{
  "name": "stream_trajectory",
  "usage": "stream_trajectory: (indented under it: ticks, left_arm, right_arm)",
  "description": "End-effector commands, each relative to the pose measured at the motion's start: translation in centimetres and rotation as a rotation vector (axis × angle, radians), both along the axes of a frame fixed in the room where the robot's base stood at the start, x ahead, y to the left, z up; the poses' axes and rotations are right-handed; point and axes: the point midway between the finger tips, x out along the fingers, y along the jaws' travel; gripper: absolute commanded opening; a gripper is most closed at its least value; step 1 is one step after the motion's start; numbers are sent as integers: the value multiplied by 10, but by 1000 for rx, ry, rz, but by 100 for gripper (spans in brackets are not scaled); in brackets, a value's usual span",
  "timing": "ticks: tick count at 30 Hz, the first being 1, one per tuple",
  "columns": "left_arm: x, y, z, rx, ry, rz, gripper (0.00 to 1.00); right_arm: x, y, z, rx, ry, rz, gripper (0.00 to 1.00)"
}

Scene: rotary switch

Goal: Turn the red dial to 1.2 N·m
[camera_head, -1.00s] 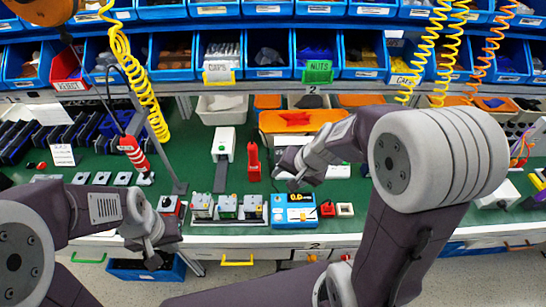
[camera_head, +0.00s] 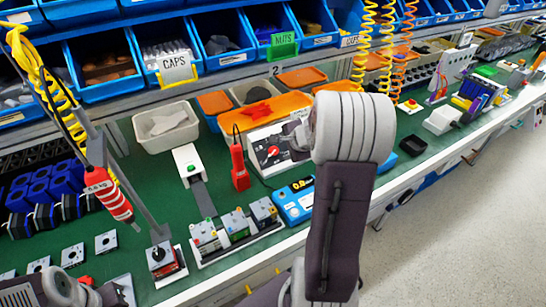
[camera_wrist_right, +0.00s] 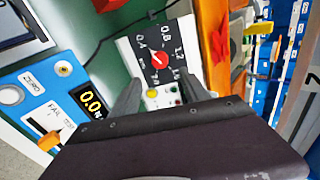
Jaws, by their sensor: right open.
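The red dial (camera_wrist_right: 160,58) sits on a black scale plate on a white box, with 0.8, 1.2 and other marks around it. A pale line crosses the dial at a slant; which end points is too small to tell. In the head view the dial (camera_head: 273,151) shows on the white box (camera_head: 264,165) behind the bench's front row. My right gripper (camera_wrist_right: 160,82) is open, its two fingers apart on the near side of the dial, not closed on it. My right arm partly hides it in the head view. My left gripper (camera_head: 88,292) is low at the left, its jaws unclear.
A blue tester (camera_wrist_right: 40,105) with a digital display stands left of the dial box in the wrist view. A red tool (camera_head: 239,165) stands left of the box in the head view. Orange trays (camera_head: 245,117) lie behind it. Blue bins line the back.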

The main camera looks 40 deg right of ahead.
Motion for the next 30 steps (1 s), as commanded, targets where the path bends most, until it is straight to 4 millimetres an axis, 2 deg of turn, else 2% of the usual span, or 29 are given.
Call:
stream_trajectory:
  ticks: [5, 12, 18, 28, 29, 30]
  left_arm:
    - [0, 0, -3, 0, 0, 0, 0]
    - [0, 0, -18, 0, 0, 0, 0]
    - [0, 0, -22, 0, 0, 0, 0]
    - [0, 0, -22, 0, 0, 0, 0]
    - [0, 0, -22, 0, 0, 0, 0]
    - [0, 0, -22, 0, 0, 0, 0]
  right_arm:
    - [3, -1, -5, 1, 1, -2, 53]
    - [34, -7, -43, 1, 3, 1, 53]
    - [54, -11, -64, 0, 1, 0, 53]
    - [59, -12, -67, -1, 0, -1, 53]
    - [59, -12, -67, -1, 0, -1, 48]
    - [59, -12, -67, -1, 0, -1, 37]
